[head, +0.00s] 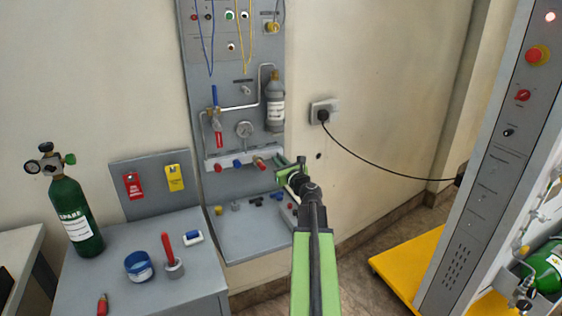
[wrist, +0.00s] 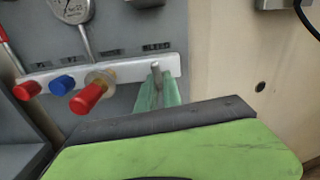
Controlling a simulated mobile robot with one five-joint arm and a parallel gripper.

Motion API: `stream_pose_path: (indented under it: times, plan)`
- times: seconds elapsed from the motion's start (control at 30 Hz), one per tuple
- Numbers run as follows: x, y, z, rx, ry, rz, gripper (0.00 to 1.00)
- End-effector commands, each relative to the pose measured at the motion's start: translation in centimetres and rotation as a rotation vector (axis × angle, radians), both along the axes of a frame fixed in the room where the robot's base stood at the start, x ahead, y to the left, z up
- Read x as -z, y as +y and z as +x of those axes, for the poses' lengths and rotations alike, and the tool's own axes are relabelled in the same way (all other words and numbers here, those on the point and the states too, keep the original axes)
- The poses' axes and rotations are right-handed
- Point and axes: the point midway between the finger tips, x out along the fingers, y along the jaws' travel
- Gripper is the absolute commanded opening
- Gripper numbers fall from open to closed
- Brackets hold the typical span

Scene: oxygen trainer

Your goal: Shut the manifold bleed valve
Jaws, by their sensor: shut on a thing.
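The white manifold bar (wrist: 120,71) runs across the grey panel, and it also shows in the head view (head: 226,157). The bleed valve's small grey stem (wrist: 155,70) stands at its right end, under the label BLEED. My gripper (wrist: 158,92) has its green fingertips shut on the bleed valve, which they largely hide. In the head view my gripper (head: 291,163) reaches the right end of the bar. The valve's turn angle cannot be told.
Left of the bleed valve are a red knob with a brass collar (wrist: 90,94), a blue knob (wrist: 62,84) and another red knob (wrist: 27,90). A gauge (head: 245,129) sits above. A grey shelf (head: 255,239) with small parts lies below.

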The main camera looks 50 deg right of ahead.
Motion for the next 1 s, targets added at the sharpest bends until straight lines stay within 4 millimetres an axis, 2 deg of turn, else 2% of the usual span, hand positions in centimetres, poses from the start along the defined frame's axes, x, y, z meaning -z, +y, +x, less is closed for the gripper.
stream_pose_path:
  times: [0.3,0.8,0.83,1.0]
  plan:
    - [0.05,-0.06,-0.12,0.005,-0.038,0.095,0.0]
    - [0.03,-0.08,-0.12,0.005,-0.046,0.111,0.0]
    - [0.03,-0.08,-0.12,0.005,-0.045,0.11,0.13]
    - [0.02,-0.02,-0.06,0.004,-0.045,0.11,0.32]
